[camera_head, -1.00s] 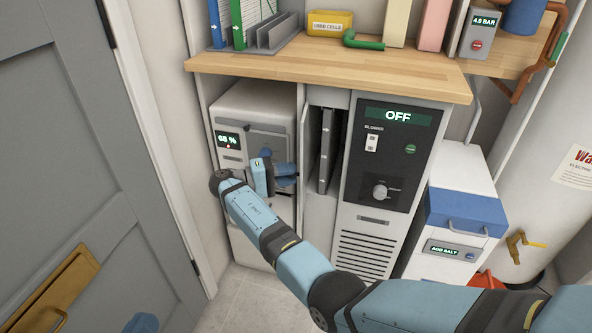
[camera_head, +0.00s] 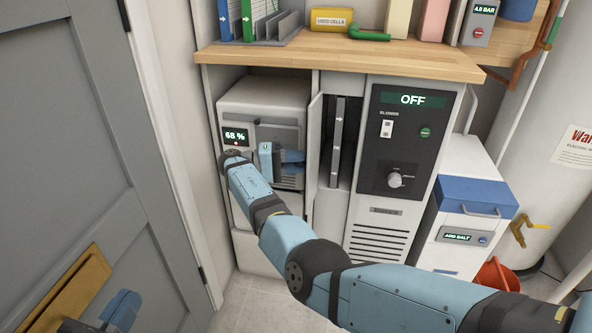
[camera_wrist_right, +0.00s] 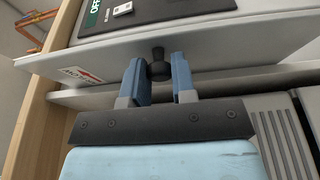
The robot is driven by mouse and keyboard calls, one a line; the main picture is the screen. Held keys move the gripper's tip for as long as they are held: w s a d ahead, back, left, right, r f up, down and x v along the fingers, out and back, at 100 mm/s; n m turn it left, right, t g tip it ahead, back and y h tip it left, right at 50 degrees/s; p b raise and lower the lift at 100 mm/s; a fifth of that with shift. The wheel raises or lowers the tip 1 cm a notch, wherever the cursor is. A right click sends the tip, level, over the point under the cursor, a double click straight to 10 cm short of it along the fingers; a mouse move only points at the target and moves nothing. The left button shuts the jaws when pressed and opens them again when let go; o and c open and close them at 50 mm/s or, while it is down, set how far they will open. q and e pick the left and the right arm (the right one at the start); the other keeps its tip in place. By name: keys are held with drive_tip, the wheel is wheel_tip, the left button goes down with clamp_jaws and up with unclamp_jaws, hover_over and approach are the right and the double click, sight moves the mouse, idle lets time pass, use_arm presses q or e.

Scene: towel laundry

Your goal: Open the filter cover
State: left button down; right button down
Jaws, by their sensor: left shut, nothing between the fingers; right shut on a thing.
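The filter cover (camera_head: 314,135) is a narrow light panel between the white unit with the 68 % display and the blower panel. It stands swung out to the left, and the slot behind it is exposed with a dark grey filter (camera_head: 337,135) inside. My right gripper (camera_head: 280,158) is at the cover's outer side, in front of the white unit. In the right wrist view its blue fingers are shut on the black knob (camera_wrist_right: 159,70) of the cover, which also shows there (camera_wrist_right: 235,45). My left gripper (camera_head: 112,312) is shut and empty at the lower left, before the grey door.
The white unit (camera_head: 262,96) stands close beside the cover on the left. The blower panel (camera_head: 408,150) reads OFF on the right. A wooden counter (camera_head: 340,63) overhangs both. A blue-lidded salt box (camera_head: 470,190) and red bucket (camera_head: 497,272) stand further right.

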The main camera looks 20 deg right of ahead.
use_arm(q)
drive_tip(key=shift+w+a+r+m+h, duration=0.15)
drive_tip(key=shift+a+r+m+h, duration=0.15)
use_arm(e)
drive_tip(key=shift+w+d+r, duration=0.1)
drive_tip(key=shift+r, duration=0.05)
drive_tip(key=c, duration=0.9)
unclamp_jaws()
drive_tip(key=shift+c, duration=0.2)
use_arm(q)
drive_tip(key=shift+d+f, duration=0.1)
